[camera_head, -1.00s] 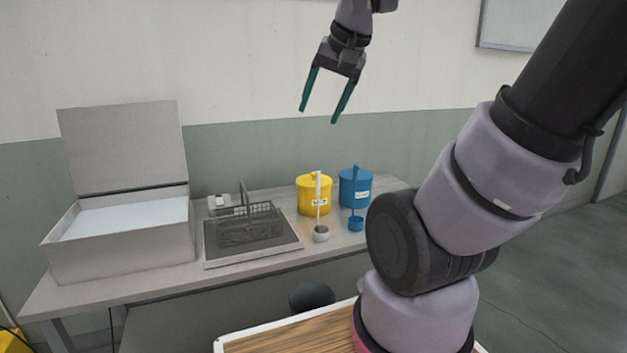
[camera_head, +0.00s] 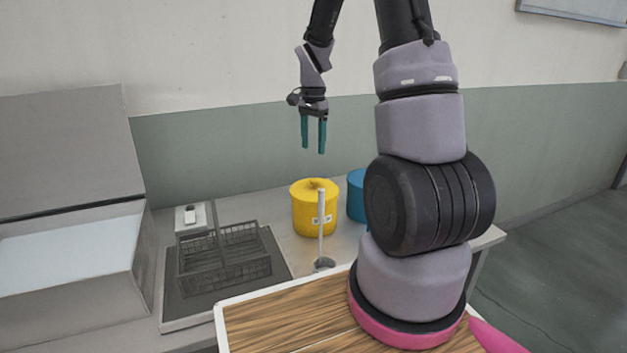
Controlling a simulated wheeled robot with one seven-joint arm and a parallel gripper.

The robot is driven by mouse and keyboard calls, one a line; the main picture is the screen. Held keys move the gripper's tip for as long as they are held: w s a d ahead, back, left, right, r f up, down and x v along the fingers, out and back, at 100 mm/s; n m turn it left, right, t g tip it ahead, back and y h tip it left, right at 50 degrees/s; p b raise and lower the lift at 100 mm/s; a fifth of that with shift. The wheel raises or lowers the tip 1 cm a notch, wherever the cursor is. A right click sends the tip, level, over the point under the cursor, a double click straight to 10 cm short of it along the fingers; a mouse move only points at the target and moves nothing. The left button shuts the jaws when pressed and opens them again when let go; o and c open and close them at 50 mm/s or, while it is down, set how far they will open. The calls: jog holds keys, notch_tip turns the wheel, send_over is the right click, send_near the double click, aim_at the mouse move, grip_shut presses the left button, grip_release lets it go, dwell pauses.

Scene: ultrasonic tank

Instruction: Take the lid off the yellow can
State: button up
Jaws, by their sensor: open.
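The yellow can (camera_head: 310,215) stands upright on the metal bench, with its yellow lid (camera_head: 313,185) on top. The lid has a small raised knob, and a white label shows on the can's front. My gripper (camera_head: 313,148) is open and empty, fingers pointing down. It appears above the yellow can in the picture, with a gap between fingertips and lid. A thin upright handle of a ladle (camera_head: 321,225) covers part of the can's front.
A blue can (camera_head: 355,196) stands right of the yellow one, partly hidden by my arm. A wire basket (camera_head: 225,262) sits on a dark mat to the left. The open-lidded ultrasonic tank (camera_head: 70,280) is at far left. A wooden-topped surface (camera_head: 280,325) lies in front.

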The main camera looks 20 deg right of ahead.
send_over(314, 179)
notch_tip(314, 179, down, 6)
jog(key=shift+a+r, duration=0.1)
jog(key=shift+r, duration=0.05)
notch_tip(314, 179, down, 6)
jog(key=shift+s+r, duration=0.15)
jog(key=shift+r, duration=0.05)
grip_shut()
